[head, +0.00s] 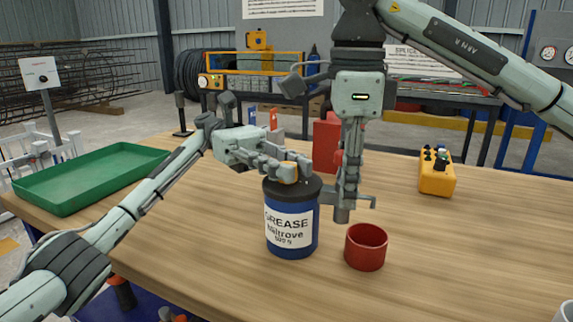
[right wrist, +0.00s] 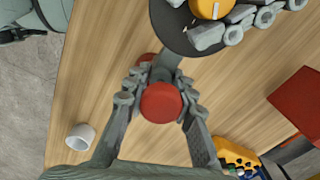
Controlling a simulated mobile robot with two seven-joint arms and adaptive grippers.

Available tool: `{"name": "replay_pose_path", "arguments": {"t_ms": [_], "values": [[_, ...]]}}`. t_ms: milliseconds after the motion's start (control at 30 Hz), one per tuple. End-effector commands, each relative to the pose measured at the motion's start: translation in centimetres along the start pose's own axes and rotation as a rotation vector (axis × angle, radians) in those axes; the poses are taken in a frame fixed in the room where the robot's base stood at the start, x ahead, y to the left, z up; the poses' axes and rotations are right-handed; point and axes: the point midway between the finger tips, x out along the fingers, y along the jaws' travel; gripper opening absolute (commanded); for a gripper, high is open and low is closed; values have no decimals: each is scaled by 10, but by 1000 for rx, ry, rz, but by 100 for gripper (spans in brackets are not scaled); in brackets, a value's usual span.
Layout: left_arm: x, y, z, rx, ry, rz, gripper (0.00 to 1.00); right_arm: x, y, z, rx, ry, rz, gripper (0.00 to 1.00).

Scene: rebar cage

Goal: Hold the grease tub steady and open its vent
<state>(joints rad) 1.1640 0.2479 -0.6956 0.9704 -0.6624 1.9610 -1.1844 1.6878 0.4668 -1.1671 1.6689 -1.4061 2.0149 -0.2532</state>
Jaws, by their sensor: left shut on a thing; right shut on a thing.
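The blue grease tub (head: 291,240) with a dark lid stands upright on the bench. An orange-yellow cap (head: 288,173) sits on its lid; the right wrist view shows the cap's white mark (right wrist: 216,10). My left gripper (head: 285,166) comes in from the left and is shut on this cap. My right gripper (head: 350,165) points down just right of the tub. It is shut on a red-topped tool (right wrist: 161,102), seen end-on between the fingers. The tool's grey lower end (head: 342,214) hangs beside the tub; whether it touches cannot be told. Most of the handle is hidden by the fingers.
A red cup (head: 366,250) stands right of the tub, close below the tool. A red container (head: 326,145) stands behind. A yellow control box (head: 437,178) is at right, a green tray (head: 75,182) at left. A white cup (right wrist: 80,137) is near the edge. The right bench is mostly clear.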

Motion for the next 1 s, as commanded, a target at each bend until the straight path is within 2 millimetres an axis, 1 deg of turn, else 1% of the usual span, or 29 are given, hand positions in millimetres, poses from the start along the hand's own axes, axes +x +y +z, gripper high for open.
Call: {"name": "replay_pose_path", "arguments": {"t_ms": [67, 300, 967, 1000], "values": [[5, 2, -1, -5, 11, -39, 0, 0, -1, 2, 2, -6, -4, 0], [4, 1, -1, -5, 10, -92, 0, 0, -2, 3, 4, -9, -6, 0], [-3, 1, -1, -3, 3, -95, 0, 0, 0, 3, -3, -7, -3, 0], [-3, 1, -1, -3, 2, -94, 25, 0, 0, 3, -3, -7, -3, 0]]}}
